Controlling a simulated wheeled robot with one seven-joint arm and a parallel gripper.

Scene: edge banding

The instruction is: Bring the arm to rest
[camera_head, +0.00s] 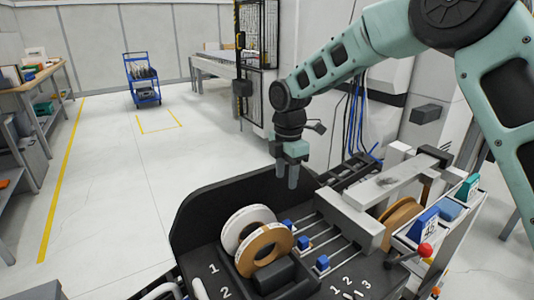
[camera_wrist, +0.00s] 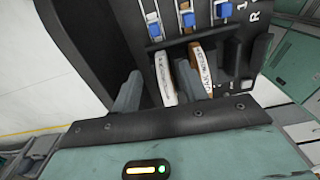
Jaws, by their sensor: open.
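My arm reaches in from the upper right in the head view. My gripper (camera_head: 287,177) hangs from it, fingers down, above the black machine tray. The fingers are apart with nothing seen between them. In the wrist view my gripper (camera_wrist: 160,72) shows its two grey fingers, one on each side of the white roll's edge in the picture. The head view shows the gripper well above the rolls. A white roll (camera_head: 232,232) and a brown roll (camera_head: 247,260) stand upright side by side in the tray. They also show edge-on in the wrist view, white (camera_wrist: 165,78) and brown (camera_wrist: 201,68).
Several blue blocks (camera_head: 322,263) sit on the slots right of the rolls. The black tray wall (camera_head: 200,205) rises behind the rolls. A grey machine bar (camera_head: 350,218) and a red-knobbed lever (camera_head: 425,250) stand to the right. A blue cart (camera_head: 143,80) is far off across open floor.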

